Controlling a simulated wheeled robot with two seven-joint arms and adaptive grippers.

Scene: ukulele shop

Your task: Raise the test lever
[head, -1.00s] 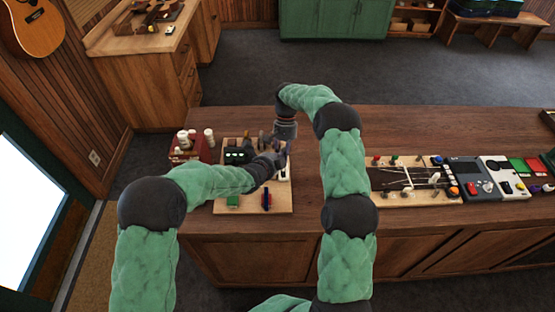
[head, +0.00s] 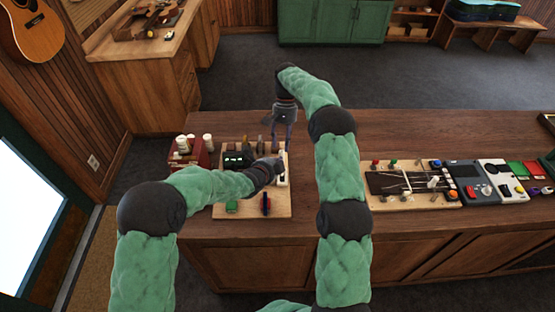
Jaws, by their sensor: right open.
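A light wooden test board (head: 240,211) lies on the counter's left part. It bears a black box with green lights (head: 237,159), a small green block (head: 231,206), a blue-and-red upright part (head: 266,203) and a white part (head: 282,180) at its right edge. I cannot tell which part is the test lever. My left gripper (head: 277,164) is over the board's right side, close to the white part; its fingers are too small to read. My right gripper (head: 284,144) points down, open, at the board's back right corner. Contact with any part cannot be made out.
A dark red holder with white-topped pieces (head: 189,152) stands left of the board. A second board with strings (head: 414,184) and several grey, white and coloured devices (head: 472,180) fill the counter's right.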

